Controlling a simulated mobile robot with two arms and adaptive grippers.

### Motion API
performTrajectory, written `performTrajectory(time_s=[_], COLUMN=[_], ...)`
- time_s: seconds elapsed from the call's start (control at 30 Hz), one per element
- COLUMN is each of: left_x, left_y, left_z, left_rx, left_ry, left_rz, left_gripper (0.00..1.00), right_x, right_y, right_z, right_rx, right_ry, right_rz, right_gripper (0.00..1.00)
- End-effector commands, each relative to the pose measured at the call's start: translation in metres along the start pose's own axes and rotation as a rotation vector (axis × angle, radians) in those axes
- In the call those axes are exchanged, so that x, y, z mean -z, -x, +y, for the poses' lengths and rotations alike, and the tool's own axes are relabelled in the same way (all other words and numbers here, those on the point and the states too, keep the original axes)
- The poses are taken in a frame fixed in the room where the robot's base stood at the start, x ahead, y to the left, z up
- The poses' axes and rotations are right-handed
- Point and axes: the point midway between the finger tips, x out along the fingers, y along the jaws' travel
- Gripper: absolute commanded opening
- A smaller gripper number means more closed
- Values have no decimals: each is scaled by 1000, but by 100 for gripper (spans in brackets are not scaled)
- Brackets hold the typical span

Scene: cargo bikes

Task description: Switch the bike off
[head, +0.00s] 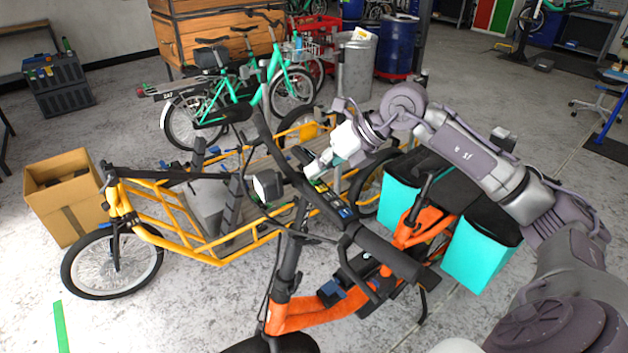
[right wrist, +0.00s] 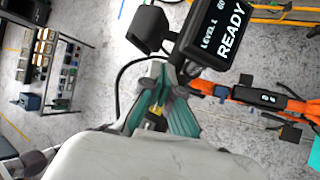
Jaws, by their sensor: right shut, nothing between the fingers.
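The orange bike (head: 300,314) stands in front of me, its black handlebar (head: 385,252) crossing the middle of the head view. A small display unit sits on the handlebar; in the right wrist view its lit screen (right wrist: 218,30) reads "LEVEL 1" and "READY". My right gripper (head: 314,171) is shut and empty, above the handlebar centre beside the display. Its teal fingers also show in the right wrist view (right wrist: 168,82), just below the display; I cannot tell whether they touch anything. My left gripper is not in view.
A black headlight (head: 266,186) juts out from the handlebar. A yellow cargo bike (head: 190,243) stands close behind, with a cardboard box (head: 62,190) beside it. Turquoise panniers (head: 474,258) hang at the orange bike's rear. Open floor lies at the lower left.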

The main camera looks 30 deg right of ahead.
Motion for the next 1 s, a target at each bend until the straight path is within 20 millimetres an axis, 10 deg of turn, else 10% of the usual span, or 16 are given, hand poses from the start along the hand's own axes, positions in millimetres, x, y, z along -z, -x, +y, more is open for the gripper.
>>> performTrajectory(time_s=[1.0], left_x=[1], left_y=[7], left_z=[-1], left_rx=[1], left_ry=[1], left_rz=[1], left_gripper=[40], right_x=[-5], right_y=[7], right_z=[4], right_rx=[1], right_ry=[0], right_rz=[0], right_gripper=[0])
